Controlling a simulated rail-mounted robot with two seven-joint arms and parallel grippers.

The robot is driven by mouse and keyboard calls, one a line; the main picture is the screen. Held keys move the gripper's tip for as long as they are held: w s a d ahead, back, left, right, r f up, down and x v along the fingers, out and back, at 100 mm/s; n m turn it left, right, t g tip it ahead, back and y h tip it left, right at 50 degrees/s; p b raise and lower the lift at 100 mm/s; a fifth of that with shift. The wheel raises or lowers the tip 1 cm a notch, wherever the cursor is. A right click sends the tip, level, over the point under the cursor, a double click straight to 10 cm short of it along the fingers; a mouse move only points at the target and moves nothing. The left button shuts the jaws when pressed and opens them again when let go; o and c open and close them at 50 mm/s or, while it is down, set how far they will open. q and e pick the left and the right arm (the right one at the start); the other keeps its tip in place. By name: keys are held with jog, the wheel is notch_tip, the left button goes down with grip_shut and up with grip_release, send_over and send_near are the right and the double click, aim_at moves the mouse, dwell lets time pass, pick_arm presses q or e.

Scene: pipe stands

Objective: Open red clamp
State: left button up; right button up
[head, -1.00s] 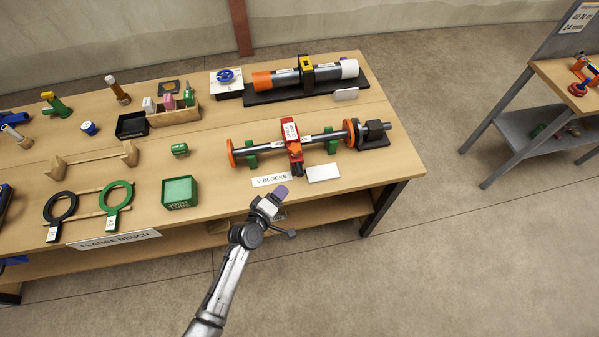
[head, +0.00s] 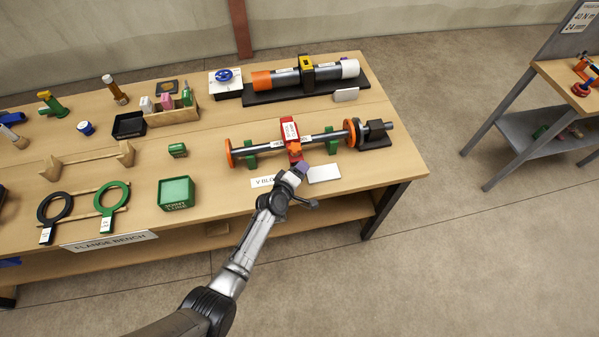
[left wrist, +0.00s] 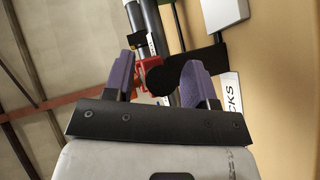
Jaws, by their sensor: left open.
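The red clamp (head: 290,133) sits around a grey pipe (head: 266,143) with orange flanges, which rests on green V blocks near the table's front edge. In the left wrist view the clamp's red body (left wrist: 149,72) and a dark rounded part (left wrist: 160,80) show between my fingers. My left gripper (head: 300,170) is open, its purple fingers (left wrist: 158,80) apart, just in front of the clamp's lower end. I cannot tell whether a finger touches it. The clamp's lower front is partly hidden by the gripper in the head view. My right gripper is not in view.
A white plate (head: 324,173) lies right of my gripper and a "V BLOCKS" label (head: 261,182) left of it. A green box (head: 176,193) stands further left. Behind, a larger pipe (head: 286,77) lies on a black base. The floor in front is clear.

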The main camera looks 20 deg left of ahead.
pick_arm(q)
jog(key=shift+c, duration=0.3)
grip_shut()
dwell(0.3)
